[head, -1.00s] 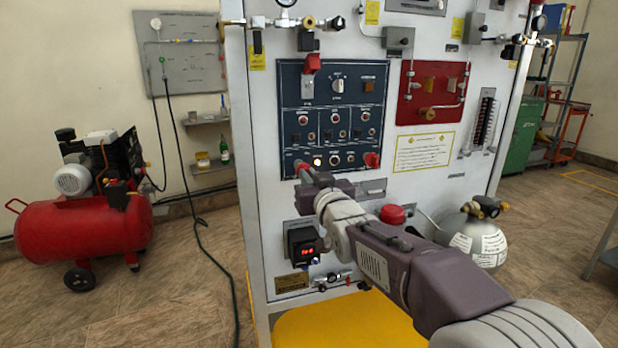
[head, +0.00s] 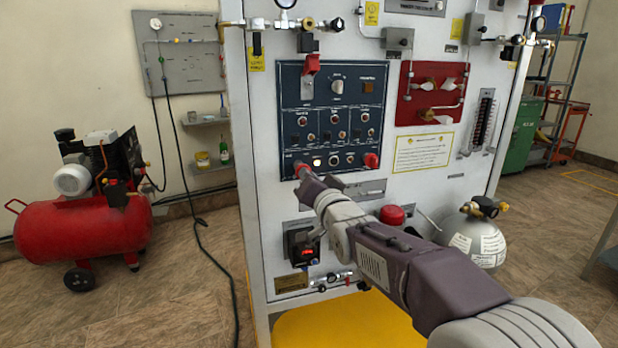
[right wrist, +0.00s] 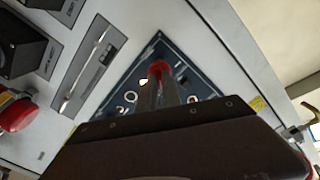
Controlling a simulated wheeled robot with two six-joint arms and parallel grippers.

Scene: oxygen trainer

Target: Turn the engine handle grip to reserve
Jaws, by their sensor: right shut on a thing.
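My right gripper (head: 303,174) reaches the lower left corner of the dark blue control panel (head: 290,100). It is shut on a red knob (head: 300,167) there. In the right wrist view, the red knob (right wrist: 158,67) shows between the fingertips (right wrist: 158,84), with the blue panel (right wrist: 133,88) behind. The fingers hide part of the knob. The panel's labels are too small to read, so I cannot tell which control is marked engine or reserve. Another red knob (head: 371,160) sits at the panel's lower right. My left gripper is not in view.
Above the controls are a red switch guard (head: 312,64) and a white rotary knob (head: 337,86). A red panel (head: 410,107) with pale levers is to the right. Below are a red button (head: 392,215) and a grey cylinder (head: 475,236). A red compressor (head: 85,235) stands left.

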